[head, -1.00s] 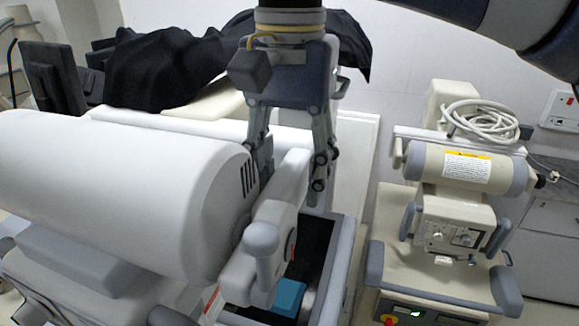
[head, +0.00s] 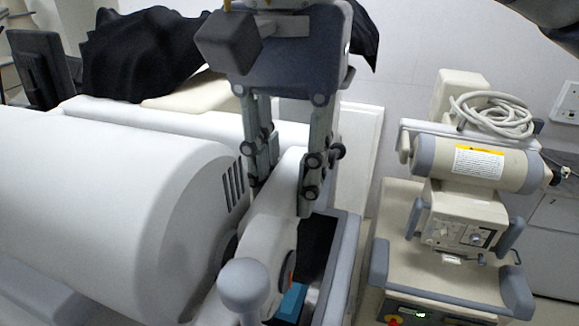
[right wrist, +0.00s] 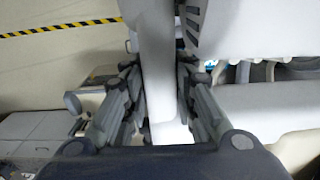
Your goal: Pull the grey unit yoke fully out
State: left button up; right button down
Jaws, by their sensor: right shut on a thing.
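The grey unit is the large white-grey cylinder body (head: 130,200) at the left of the head view. Its yoke (head: 270,225) is the pale upright plate at the cylinder's right end, with a rounded knob (head: 243,285) at its near side. My right gripper (head: 284,190) reaches down from above with one finger on each side of the yoke's upper part, shut on it. In the right wrist view the yoke (right wrist: 160,80) runs between the two fingers (right wrist: 160,105). A narrow gap shows between the cylinder end and the yoke. My left gripper is not in view.
A beige cart unit (head: 455,220) with a coiled cable (head: 490,112) stands at the right. A dark open tray (head: 318,245) with a blue block (head: 291,302) lies beside the yoke. A black cover (head: 150,55) drapes over something behind, and a monitor (head: 38,62) stands at back left.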

jog(key=c, duration=1.3)
grip_release()
jog(key=shift+c, duration=0.2)
jog(key=shift+o, duration=0.2)
jog(key=shift+s+a, duration=0.1)
jog(key=shift+s, duration=0.15)
jog(key=shift+w+r, duration=0.2)
jog(key=shift+r, duration=0.15)
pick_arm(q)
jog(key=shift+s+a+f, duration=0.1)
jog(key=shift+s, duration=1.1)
pick_arm(e)
notch_tip(320, 180, up, 11)
jog(key=shift+s+r, duration=0.15)
